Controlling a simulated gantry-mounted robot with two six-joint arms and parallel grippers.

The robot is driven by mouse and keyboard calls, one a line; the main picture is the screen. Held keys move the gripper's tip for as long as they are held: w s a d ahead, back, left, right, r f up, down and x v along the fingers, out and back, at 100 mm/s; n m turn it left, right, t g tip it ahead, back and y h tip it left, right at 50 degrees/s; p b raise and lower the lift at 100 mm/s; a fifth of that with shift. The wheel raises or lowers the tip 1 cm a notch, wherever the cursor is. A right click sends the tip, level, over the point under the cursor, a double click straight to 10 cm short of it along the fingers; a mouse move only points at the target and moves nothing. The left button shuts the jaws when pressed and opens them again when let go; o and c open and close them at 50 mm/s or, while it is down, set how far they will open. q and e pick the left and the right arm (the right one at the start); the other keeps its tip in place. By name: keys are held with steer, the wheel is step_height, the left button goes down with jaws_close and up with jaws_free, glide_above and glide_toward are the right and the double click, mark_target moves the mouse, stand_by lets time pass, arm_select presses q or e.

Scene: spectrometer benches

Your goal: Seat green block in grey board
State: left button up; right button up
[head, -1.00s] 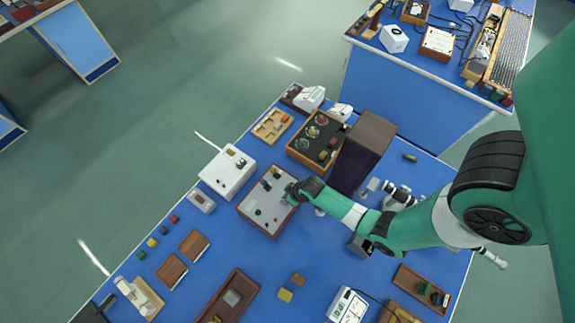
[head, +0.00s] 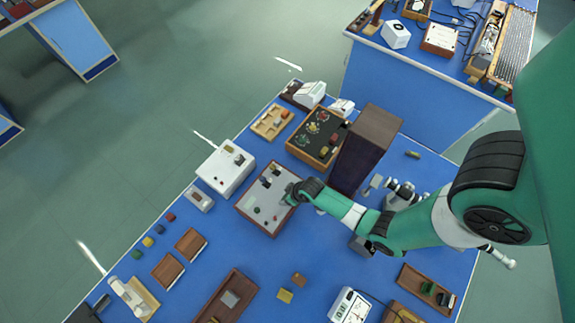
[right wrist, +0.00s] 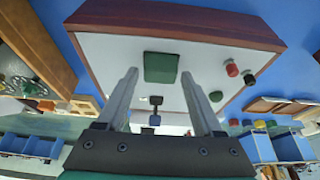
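The grey board (head: 250,197) is a light panel in a reddish-brown wooden frame on the blue bench. In the right wrist view the board (right wrist: 112,55) fills the upper middle. A dark green block (right wrist: 161,67) shows against its face; whether it is seated cannot be told. My right gripper (head: 288,197) is at the board's right side in the head view. In the right wrist view its two fingers (right wrist: 160,88) are spread apart, with the green block showing beyond and between them, clear of both. My left gripper is not in view.
Red (right wrist: 232,68), black and green posts and a dark switch (right wrist: 155,110) stand out from the board. A white box (head: 225,170) is left of it, a component tray (head: 297,153) behind it, and a tall dark box (head: 365,150) behind my right arm.

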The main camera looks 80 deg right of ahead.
steer(key=shift+o, duration=0.8)
steer(key=p+v, duration=0.9)
steer(key=v, duration=0.2)
steer(key=shift+r+p, duration=0.25)
steer(key=shift+p, duration=0.1)
steer(key=shift+s, duration=0.15)
steer(key=shift+a, duration=0.1)
